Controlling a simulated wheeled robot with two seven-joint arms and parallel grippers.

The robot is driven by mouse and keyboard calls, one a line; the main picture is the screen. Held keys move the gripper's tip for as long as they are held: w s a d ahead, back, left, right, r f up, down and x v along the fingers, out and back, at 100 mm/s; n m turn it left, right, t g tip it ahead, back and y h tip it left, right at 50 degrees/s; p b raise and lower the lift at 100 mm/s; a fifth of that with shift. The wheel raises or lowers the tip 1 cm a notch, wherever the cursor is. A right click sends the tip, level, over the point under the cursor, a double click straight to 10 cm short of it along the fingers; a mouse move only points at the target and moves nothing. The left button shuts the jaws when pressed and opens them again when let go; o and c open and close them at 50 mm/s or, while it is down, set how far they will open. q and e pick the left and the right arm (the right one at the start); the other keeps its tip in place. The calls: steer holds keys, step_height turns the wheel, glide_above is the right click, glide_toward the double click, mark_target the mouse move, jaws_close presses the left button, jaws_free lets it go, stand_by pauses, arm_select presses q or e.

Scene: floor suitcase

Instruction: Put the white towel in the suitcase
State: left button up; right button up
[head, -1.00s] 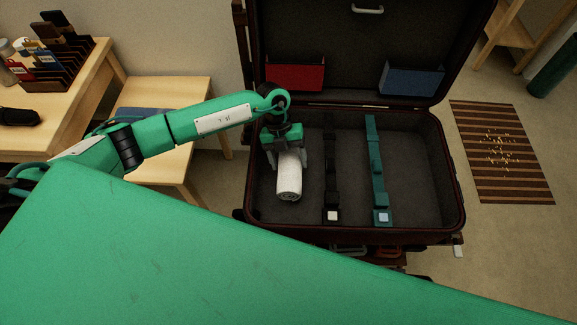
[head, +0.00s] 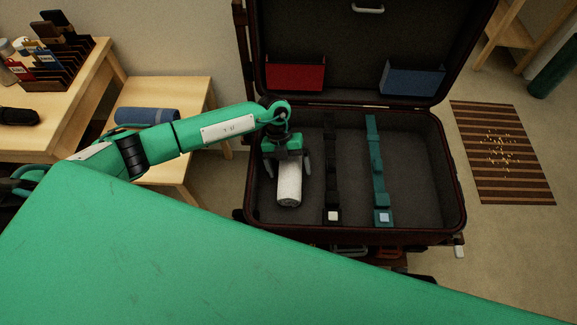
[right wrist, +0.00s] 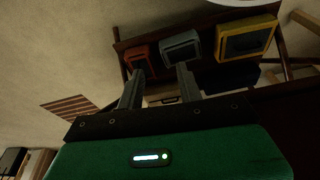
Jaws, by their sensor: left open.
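The white towel (head: 289,186) is rolled up and lies on the floor of the open suitcase (head: 420,172), in its left part. My left gripper (head: 288,166) is open above the towel's far end, with one finger on each side of the roll and gaps showing. My right gripper (right wrist: 157,82) shows only in the right wrist view. Its two fingers are apart with nothing between them. The towel is not in the right wrist view.
A black strap (head: 331,170) and a teal strap (head: 378,170) run across the suitcase floor right of the towel. The lid stands open with a red pocket (head: 295,77) and a blue pocket (head: 412,80). A blue roll (head: 147,115) lies on the wooden bench (head: 190,150) at left.

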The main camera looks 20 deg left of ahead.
arm_select(q)
steer(key=shift+r, duration=0.1)
steer(key=v, duration=1.2)
arm_select(e)
steer(key=shift+s+f, duration=0.1)
steer(key=shift+f, duration=0.3)
steer(key=shift+a, duration=0.15)
